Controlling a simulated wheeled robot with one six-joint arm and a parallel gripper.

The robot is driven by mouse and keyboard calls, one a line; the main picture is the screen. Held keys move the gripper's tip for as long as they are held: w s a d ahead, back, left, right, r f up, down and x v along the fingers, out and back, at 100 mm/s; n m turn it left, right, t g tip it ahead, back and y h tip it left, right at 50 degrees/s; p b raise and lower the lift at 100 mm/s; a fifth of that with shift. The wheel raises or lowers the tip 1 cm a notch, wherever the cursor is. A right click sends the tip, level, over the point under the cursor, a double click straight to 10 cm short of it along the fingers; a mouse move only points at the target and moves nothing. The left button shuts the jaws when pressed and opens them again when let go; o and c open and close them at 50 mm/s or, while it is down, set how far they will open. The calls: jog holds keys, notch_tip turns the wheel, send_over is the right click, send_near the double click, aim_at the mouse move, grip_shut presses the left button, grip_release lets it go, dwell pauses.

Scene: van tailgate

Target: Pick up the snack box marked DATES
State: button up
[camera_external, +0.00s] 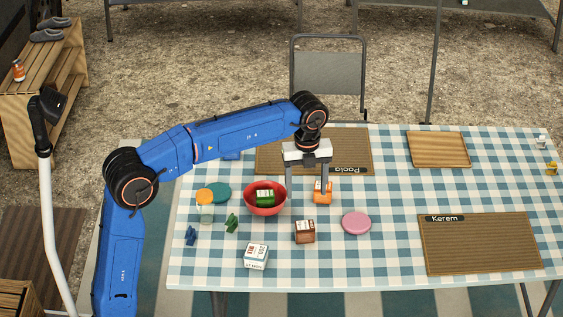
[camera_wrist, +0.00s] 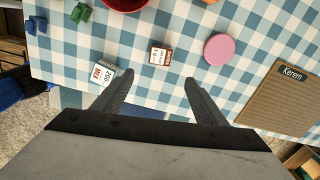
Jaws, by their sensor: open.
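No marking on any box reads clearly as DATES. A brown box with a pale label (camera_external: 305,232) stands on the checked cloth; it also shows in the wrist view (camera_wrist: 160,54), beyond and between my fingertips. A white box with dark and red print (camera_external: 256,257) stands to its front left, and shows by the left finger in the wrist view (camera_wrist: 106,74). A green box (camera_external: 265,197) sits in the red bowl (camera_external: 266,210). An orange box (camera_external: 323,196) is partly hidden behind a finger. My gripper (camera_external: 306,188) is open and empty, pointing down above the table.
A pink disc (camera_external: 356,222) lies right of the brown box. A jar with an orange lid (camera_external: 205,205), a green figure (camera_external: 232,222) and a blue figure (camera_external: 190,236) stand at left. Placemats marked Paola (camera_external: 270,155) and Kerem (camera_external: 475,245) and a wooden tray (camera_external: 438,149) lie around.

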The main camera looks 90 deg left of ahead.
jog(key=a, duration=0.1)
send_near(305, 225)
jog(key=f, duration=0.6)
jog(key=shift+w+a+f, duration=0.2)
jog(key=shift+w+a, duration=0.05)
jog(key=shift+w, duration=0.05)
jog(key=shift+s+d+f, duration=0.1)
jog(key=shift+f, duration=1.3)
jog(key=shift+s+f, duration=0.1)
jog(key=shift+f, duration=1.35)
jog(key=c, duration=1.2)
